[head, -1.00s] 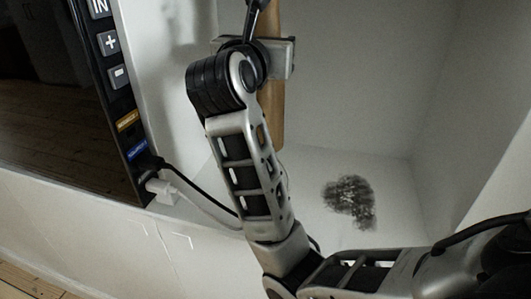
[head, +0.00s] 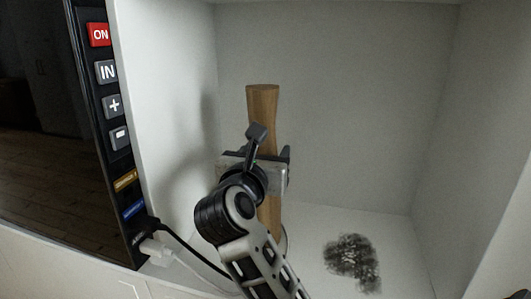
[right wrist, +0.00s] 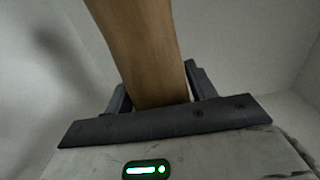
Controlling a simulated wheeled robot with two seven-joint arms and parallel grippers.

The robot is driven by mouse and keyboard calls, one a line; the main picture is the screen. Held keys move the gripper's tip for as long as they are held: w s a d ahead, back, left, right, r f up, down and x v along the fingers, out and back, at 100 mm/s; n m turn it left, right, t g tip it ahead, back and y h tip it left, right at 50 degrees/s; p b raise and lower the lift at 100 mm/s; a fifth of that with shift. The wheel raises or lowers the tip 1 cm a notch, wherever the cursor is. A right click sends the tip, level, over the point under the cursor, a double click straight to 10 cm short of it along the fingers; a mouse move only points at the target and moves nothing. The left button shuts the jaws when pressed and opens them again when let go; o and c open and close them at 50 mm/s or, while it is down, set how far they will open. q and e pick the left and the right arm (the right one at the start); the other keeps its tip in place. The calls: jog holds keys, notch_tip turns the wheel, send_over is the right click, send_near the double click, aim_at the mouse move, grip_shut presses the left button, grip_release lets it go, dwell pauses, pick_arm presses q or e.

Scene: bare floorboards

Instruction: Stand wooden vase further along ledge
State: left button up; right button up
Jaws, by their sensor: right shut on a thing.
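The wooden vase (head: 263,104) is a tall, slim, brown piece standing about upright in a white recess, near its left wall. Its top shows in the head view; its lower part is partly hidden by my arm. My right gripper (head: 268,160) is shut on the middle of the vase. In the right wrist view the vase (right wrist: 145,50) rises between the two dark fingers of my gripper (right wrist: 160,95). I cannot tell whether its base touches the ledge (head: 310,225). My left gripper is not in view.
A dark patch (head: 352,262) marks the ledge to the right of the vase. A black panel (head: 110,120) with several buttons is at the left, with cables (head: 180,245) plugged in below. The recess walls bound the left, back and right. The ledge's right part is clear.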

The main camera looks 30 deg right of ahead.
jog(key=o, duration=1.1)
jog(key=shift+f, duration=0.1)
jog(key=shift+o, duration=1.2)
jog(key=v, duration=0.7)
jog(key=shift+s+a+b, duration=0.2)
jog(key=shift+b, duration=0.25)
